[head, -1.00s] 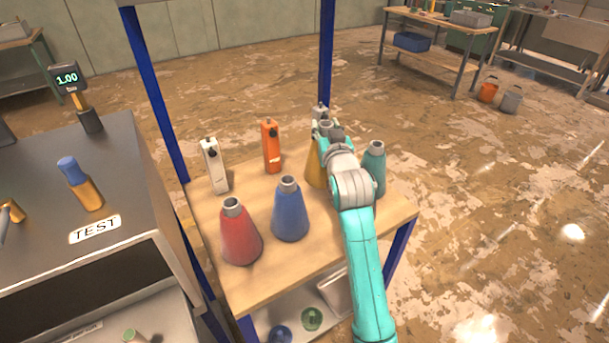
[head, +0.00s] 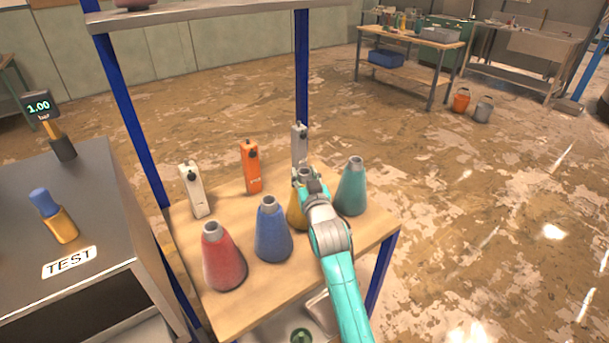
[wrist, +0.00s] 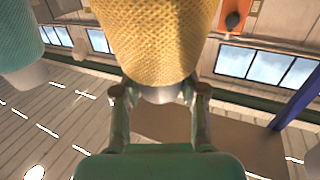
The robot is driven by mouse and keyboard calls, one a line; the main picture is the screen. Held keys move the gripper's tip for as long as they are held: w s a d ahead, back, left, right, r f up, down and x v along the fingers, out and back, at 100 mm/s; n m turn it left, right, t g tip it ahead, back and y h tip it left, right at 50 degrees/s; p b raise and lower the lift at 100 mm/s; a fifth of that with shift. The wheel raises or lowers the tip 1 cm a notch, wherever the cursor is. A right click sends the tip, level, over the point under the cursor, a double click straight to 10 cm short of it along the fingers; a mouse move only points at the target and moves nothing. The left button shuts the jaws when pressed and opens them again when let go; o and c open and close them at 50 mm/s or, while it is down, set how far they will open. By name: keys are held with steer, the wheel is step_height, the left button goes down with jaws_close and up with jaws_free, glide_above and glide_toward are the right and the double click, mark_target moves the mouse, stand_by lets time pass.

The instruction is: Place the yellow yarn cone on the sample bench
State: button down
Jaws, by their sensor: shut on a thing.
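The yellow yarn cone (head: 295,217) is at the wooden shelf (head: 247,308), between the blue and teal cones. My gripper (head: 306,180) and arm hide part of it in the head view. In the wrist view the yellow cone (wrist: 160,40) fills the top middle, its narrow grey neck between the two fingers. My gripper (wrist: 160,98) is shut on that neck. I cannot tell whether the cone's base touches the shelf. None of the benches in view is marked as the sample bench; a wooden workbench (head: 410,40) stands at the far right.
A red cone (head: 223,262), blue cone (head: 272,235) and teal cone (head: 351,190) stand close by. White (head: 194,190), orange (head: 251,170) and grey (head: 299,145) devices stand behind. Blue posts (head: 125,110) frame the shelf. Open floor lies to the right.

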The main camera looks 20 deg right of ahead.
steer(key=c, duration=0.7)
jaws_free()
steer(key=shift+f, duration=0.1)
steer(key=shift+o, duration=0.2)
steer(key=s, duration=1.2)
steer(key=shift+a, duration=0.45)
